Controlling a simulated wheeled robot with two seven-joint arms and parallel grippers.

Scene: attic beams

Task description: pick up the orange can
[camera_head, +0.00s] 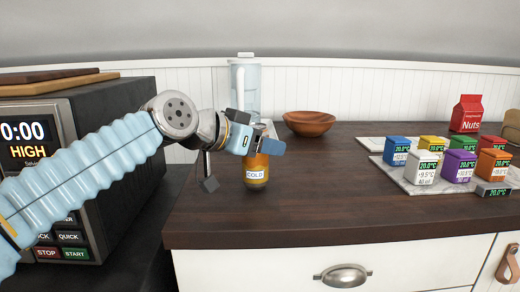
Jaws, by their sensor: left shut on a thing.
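Whether the can's base touches the counter is hard to tell. My right gripper is not in view.
A blender (245,85) and a brown bowl (309,123) stand behind the can. Several coloured cubes with displays sit on marble slabs (392,174) at right, near a red Nuts bag (467,113). A microwave (108,165) is at left. The counter's front middle is clear.

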